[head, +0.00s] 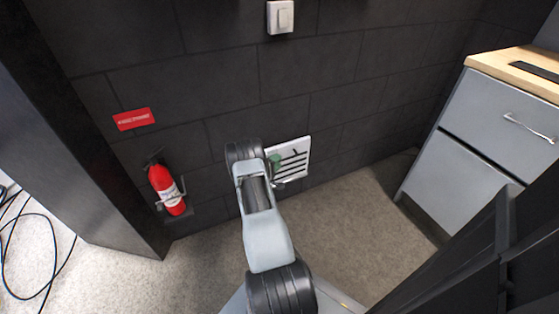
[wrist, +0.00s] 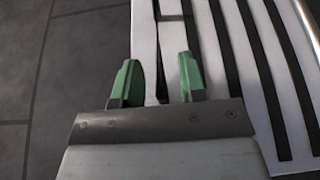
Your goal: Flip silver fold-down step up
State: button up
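The silver fold-down step (head: 294,157) is a pale panel with black stripes, low against the dark wall in the head view. Its angle to the wall is hard to judge, and my arm hides its left part. The striped step (wrist: 242,55) fills the upper right of the wrist view, with a curved shiny rail at the far right. My gripper (wrist: 158,82) has two green fingertips spread apart, in front of the step's left edge strips. I cannot tell whether they touch it. In the head view, a green fingertip of my gripper (head: 274,162) shows at the step's left side.
A red fire extinguisher (head: 166,189) hangs on the wall at left, below a red sign (head: 134,119). A grey drawer cabinet (head: 462,150) stands at right. A white switch (head: 280,17) is above. Cables (head: 35,245) lie at far left. Carpet (head: 345,215) is clear below the step.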

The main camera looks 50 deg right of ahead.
jog(key=w+a+p, duration=0.1)
jog(key=a+p, duration=0.1)
jog(key=a, duration=1)
jog(key=shift+w+r+p, duration=0.15)
jog(key=shift+r+p, duration=0.05)
jog(key=shift+p, duration=0.2)
jog(key=w+a+r+t+y+p, duration=0.3)
jog(key=w+r+t+p, duration=0.2)
jog(key=w+r, duration=0.5)
jog(key=w+a+r+t+y+p, duration=0.4)
jog(key=a+r, duration=0.5)
jog(key=r, duration=0.5)
jog(key=w+a+r+t+y+p, duration=0.1)
jog(key=a+r+t+y+p, duration=0.2)
jog(key=a+r+y+p, duration=0.75)
jog(key=s+a+r+n+g+p, duration=0.1)
jog(key=s+a+r+p, duration=0.1)
jog(key=s+a+r, duration=0.45)
jog(key=s+a+r+n+g+p, duration=0.1)
jog(key=s+a+r, duration=0.2)
jog(key=r, duration=0.7)
jog(key=s+a+r+g+p, duration=0.1)
jog(key=s+r+g+p, duration=0.1)
jog(key=s, duration=0.6)
jog(key=s+a+r+m+g+p, duration=0.1)
jog(key=s+a+r+g+p, duration=0.1)
jog(key=s+r+p, duration=0.3)
jog(key=s+r, duration=0.1)
jog(key=s, duration=0.3)
jog(key=shift+s, duration=0.3)
